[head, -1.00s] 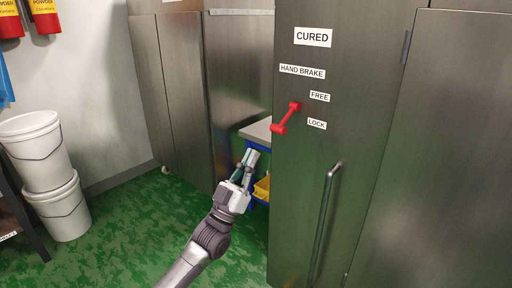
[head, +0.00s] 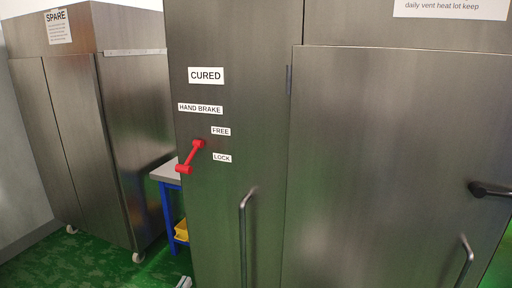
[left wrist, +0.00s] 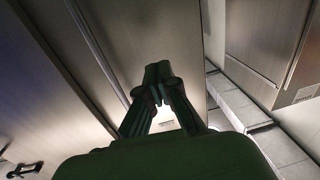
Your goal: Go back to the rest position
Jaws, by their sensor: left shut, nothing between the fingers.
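My left gripper (head: 184,283) shows only as a small bit of its tip at the bottom edge of the head view. In the left wrist view the left gripper (left wrist: 158,72) has its fingertips together with nothing between them. A steel cabinet face is behind the fingers there; I cannot tell whether they are clear of it by much. My right gripper is in neither view.
A SPARE cabinet (head: 140,130) on casters stands left. A blue-legged table (head: 168,205) and yellow bin (head: 181,230) sit between. Green floor (head: 85,262) is open at lower left.

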